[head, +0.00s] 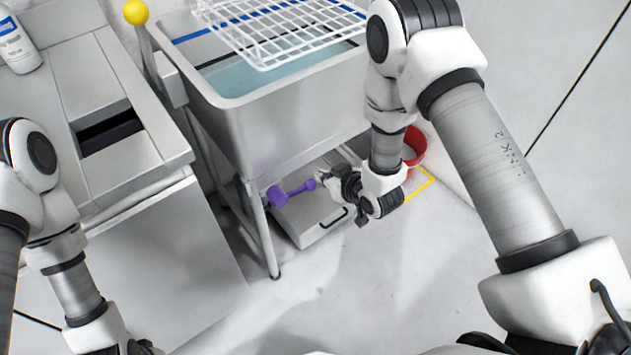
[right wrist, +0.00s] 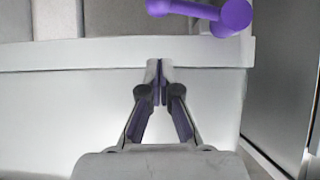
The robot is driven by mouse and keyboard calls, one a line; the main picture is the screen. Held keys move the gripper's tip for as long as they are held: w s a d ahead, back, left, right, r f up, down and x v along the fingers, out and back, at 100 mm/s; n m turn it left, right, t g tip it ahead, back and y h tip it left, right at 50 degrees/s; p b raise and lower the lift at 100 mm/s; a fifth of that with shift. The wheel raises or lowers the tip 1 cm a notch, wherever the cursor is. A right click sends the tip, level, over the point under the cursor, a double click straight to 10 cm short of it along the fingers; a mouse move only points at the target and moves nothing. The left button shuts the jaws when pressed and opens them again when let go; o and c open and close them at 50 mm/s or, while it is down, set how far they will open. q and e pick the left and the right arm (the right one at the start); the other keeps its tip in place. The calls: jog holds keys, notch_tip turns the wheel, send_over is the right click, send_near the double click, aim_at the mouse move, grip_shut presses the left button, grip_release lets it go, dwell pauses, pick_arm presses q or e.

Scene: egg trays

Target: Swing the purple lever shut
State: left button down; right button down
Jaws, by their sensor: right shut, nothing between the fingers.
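The purple lever (head: 299,189) sits below the metal sink, near its front leg. Its thick hub is at the left and its knobbed arm points right. It also shows at the top right of the right wrist view (right wrist: 190,8), partly cut off by the upper edge. My right gripper (head: 326,178) is just right of the lever's knob. In the right wrist view its fingers (right wrist: 159,72) are together and empty, apart from the lever. My left gripper (head: 138,348) is at the bottom left edge, mostly cut off, and its fingers are not clear.
The sink (head: 285,145) holds bluish water under a white wire rack (head: 268,64). A pale box with a black handle (head: 320,220) stands below it. A red bucket (head: 416,148) is behind my right arm. A grey cabinet (head: 165,265) stands left. The floor in front is clear.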

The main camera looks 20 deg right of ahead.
pick_arm(q)
jog(key=shift+f, duration=0.3)
pick_arm(e)
jog(key=w+a+f, duration=0.1)
jog(key=w+f, duration=0.2)
jog(key=f, duration=0.2)
jog(key=shift+w+f, duration=0.2)
jog(key=shift+f, duration=0.2)
pick_arm(q)
jog(key=shift+f+b, duration=0.1)
jog(key=shift+b, duration=0.25)
pick_arm(e)
jog(key=shift+f, duration=0.1)
